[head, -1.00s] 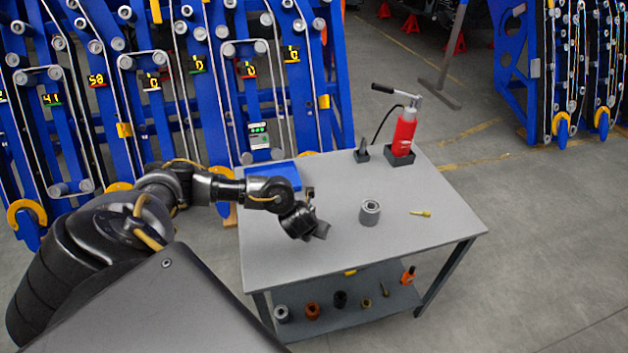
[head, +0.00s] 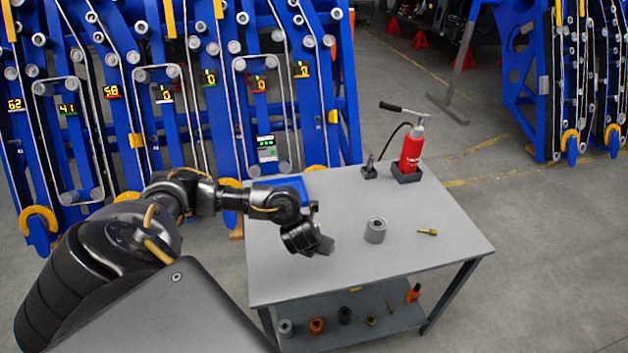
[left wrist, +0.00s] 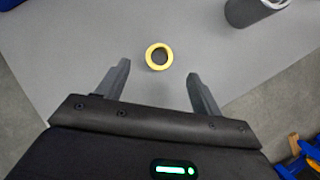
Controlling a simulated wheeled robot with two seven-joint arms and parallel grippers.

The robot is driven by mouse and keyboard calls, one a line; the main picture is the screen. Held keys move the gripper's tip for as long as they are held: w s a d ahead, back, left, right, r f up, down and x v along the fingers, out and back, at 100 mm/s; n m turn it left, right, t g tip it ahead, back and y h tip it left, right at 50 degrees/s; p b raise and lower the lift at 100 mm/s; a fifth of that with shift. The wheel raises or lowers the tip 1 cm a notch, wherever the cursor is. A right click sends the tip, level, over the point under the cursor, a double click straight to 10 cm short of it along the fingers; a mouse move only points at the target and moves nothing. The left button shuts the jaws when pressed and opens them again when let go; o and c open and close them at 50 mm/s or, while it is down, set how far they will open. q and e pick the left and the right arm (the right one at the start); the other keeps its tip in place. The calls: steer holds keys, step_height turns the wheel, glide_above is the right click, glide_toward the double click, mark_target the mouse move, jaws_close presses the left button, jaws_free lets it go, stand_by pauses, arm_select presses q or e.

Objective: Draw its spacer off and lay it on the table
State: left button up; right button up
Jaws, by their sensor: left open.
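My left gripper (head: 321,240) is over the front left part of the grey table (head: 400,260). In the left wrist view its two fingers (left wrist: 159,68) stand apart with nothing between them. A yellow ring with a dark round centre (left wrist: 159,57) shows just beyond and between the fingertips. I cannot tell whether the centre is a hole or another part. I cannot make the ring out in the head view. A grey hollow cylinder (head: 375,230) stands on the table right of the gripper; a grey cylinder (left wrist: 254,9) shows at the wrist view's top right. My right gripper is not in view.
A brass pin (head: 427,232) lies right of the cylinder. A red hand pump (head: 411,152) and small dark stand (head: 369,169) are at the back. A blue item (head: 296,187) lies behind my arm. Several parts sit on the lower shelf (head: 375,328). Blue frames (head: 215,110) rise behind.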

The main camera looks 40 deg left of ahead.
arm_select(q)
steer(key=p+v, duration=0.3)
steer(key=v, duration=0.3)
steer(key=shift+s+r, duration=0.15)
steer(key=shift+r, duration=0.2)
steer(key=shift+d, duration=0.1)
